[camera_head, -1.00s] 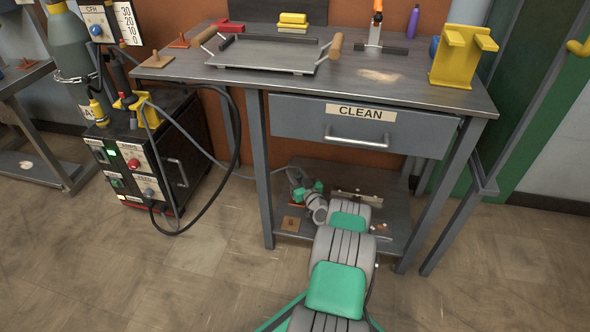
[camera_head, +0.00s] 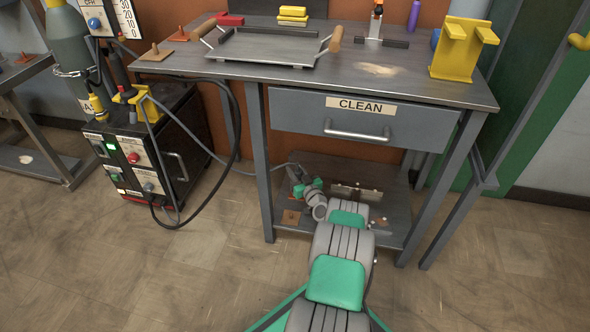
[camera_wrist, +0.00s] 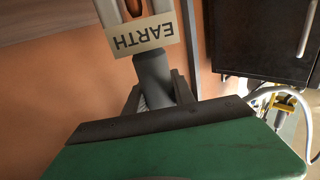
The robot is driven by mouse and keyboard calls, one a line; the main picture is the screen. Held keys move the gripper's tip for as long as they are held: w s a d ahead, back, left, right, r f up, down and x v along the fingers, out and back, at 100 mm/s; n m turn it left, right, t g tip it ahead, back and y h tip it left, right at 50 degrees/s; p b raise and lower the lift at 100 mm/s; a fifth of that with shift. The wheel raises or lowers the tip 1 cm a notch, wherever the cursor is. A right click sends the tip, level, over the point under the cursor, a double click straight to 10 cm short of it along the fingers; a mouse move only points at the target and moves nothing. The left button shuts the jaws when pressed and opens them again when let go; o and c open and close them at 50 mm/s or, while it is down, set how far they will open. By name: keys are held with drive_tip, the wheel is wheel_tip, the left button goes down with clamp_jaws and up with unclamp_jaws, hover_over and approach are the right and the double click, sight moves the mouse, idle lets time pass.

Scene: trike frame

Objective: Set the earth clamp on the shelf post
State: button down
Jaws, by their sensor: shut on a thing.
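The earth clamp (camera_wrist: 146,37) fills the upper middle of the wrist view, with an upside-down EARTH label, a dark grey handle and copper colour in its jaw. My gripper (camera_wrist: 157,82) is shut on the handle. In the head view my gripper (camera_head: 303,188) is low under the bench, at the left part of the lower shelf (camera_head: 390,195); the clamp there is small and partly hidden. A small copper-coloured plate with what looks like a short upright post (camera_head: 291,217) is on the shelf, just below my gripper in the picture. I see no contact between clamp and post.
A grey cable (camera_head: 215,157) runs from the welding machine (camera_head: 135,165) to the clamp area. The bench's front left leg (camera_head: 260,165) stands left of my gripper, and the drawer (camera_head: 365,122) is above. A metal plate (camera_head: 357,192) lies on the shelf to the right.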

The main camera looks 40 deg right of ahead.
drive_tip(key=c, duration=1)
unclamp_jaws()
drive_tip(key=shift+o, duration=0.2)
drive_tip(key=shift+f, duration=0.1)
